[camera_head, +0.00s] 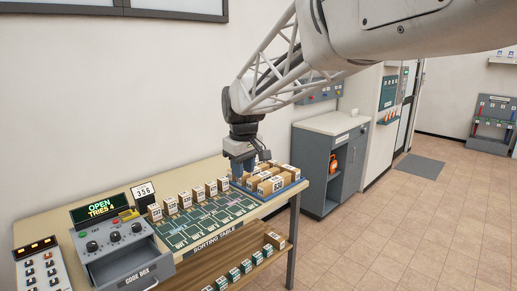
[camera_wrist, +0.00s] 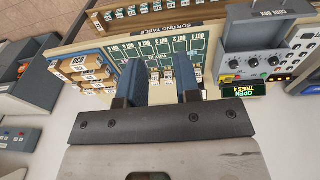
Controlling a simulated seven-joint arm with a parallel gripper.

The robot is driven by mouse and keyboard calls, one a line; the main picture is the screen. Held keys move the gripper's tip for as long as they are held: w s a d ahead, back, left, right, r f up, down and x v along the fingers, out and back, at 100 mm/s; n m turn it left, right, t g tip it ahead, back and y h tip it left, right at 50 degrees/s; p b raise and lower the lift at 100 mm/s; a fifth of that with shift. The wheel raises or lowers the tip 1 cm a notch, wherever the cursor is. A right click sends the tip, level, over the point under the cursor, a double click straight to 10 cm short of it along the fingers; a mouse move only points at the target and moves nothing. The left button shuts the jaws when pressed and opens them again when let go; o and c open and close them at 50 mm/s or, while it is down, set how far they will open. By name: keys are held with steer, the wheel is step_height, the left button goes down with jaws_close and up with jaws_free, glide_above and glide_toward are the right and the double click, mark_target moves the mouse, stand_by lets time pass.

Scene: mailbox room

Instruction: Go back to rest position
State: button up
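My gripper (camera_head: 250,168) hangs over the back right part of the sorting table (camera_head: 236,238), fingers pointing down, close to the blue tray of boxes. In the wrist view my gripper (camera_wrist: 161,72) shows two blue-grey fingers spread apart. Small labelled boxes (camera_wrist: 157,78) show in the gap beyond them, and I see nothing clamped. In the head view the fingertips partly overlap the boxes behind, so their exact height above the table is unclear.
A blue tray (camera_head: 284,195) of brown boxes sits at the table's right end. Several boxes (camera_head: 185,200) line the table's back edge. The code box (camera_head: 122,250) has its drawer out; its display (camera_head: 100,208) reads OPEN, TRIES 4. A grey cabinet (camera_head: 330,160) stands behind right.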

steer(key=s+d+f+m, duration=0.1)
steer(key=s+d+m, duration=0.3)
steer(key=s+d, duration=1.1)
steer(key=s+d+f+m, duration=0.2)
steer(key=s+d+f, duration=0.2)
steer(key=s, duration=0.6)
steer(key=s+d+f+m+t, duration=0.1)
steer(key=s+d+f+m, duration=0.2)
steer(key=s, duration=0.7)
steer(key=shift+d+f+h, duration=0.3)
steer(key=shift+d+f, duration=0.1)
steer(key=shift+f, duration=0.45)
